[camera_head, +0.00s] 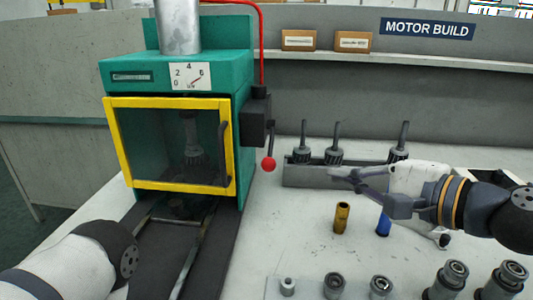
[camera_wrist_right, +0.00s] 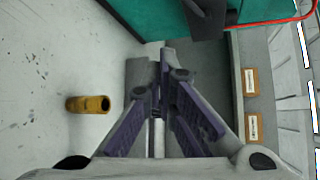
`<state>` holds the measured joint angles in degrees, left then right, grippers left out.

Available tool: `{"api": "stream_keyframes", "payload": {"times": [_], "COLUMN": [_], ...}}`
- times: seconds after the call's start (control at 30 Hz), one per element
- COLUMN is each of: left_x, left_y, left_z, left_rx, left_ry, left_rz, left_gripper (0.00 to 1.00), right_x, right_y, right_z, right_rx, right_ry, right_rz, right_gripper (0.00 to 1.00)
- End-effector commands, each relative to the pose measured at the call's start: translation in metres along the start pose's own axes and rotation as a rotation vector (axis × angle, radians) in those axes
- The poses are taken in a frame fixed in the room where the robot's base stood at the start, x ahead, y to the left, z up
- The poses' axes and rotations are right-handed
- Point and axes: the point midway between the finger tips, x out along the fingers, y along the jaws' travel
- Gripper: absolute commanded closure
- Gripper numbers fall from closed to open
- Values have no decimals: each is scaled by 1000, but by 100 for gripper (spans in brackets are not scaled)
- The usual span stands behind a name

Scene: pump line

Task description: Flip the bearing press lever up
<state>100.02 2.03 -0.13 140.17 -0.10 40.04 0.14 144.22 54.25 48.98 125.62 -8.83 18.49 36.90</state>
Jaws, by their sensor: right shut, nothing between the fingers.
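The bearing press (camera_head: 175,75) is a teal housing with a yellow-framed clear door (camera_head: 180,145), which is closed. Its lever hangs down from a dark box (camera_head: 257,122) on the press's right side and ends in a red ball (camera_head: 268,164). My right gripper (camera_head: 335,175) is shut and empty, to the right of the red ball and apart from it, pointing left toward the press. In the right wrist view, the shut fingers (camera_wrist_right: 170,75) point toward the press's teal side (camera_wrist_right: 155,15); I cannot make out the red ball there. My left gripper is out of view.
A grey rack (camera_head: 305,175) with several upright shafts stands behind my right gripper. A brass sleeve (camera_head: 341,218) and a blue cylinder (camera_head: 384,222) stand in front, with several bearings along the near edge. A red hose (camera_head: 261,45) runs above the lever box.

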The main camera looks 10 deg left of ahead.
Motion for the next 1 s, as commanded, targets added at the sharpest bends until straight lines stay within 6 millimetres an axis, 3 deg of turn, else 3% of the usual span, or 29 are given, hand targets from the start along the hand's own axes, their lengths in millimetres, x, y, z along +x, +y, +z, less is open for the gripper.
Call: {"api": "stream_keyframes", "payload": {"times": [0.53, 1.0], "left_x": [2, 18], "left_y": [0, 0], "left_z": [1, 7], "left_rx": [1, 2], "left_ry": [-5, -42], "left_rz": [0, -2], "left_gripper": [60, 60], "right_x": [5, 101], "right_y": [1, 2], "right_z": [-1, 0], "right_rx": [0, 1], "right_ry": [0, -1], "right_rz": [1, 3], "right_gripper": [100, 100]}}
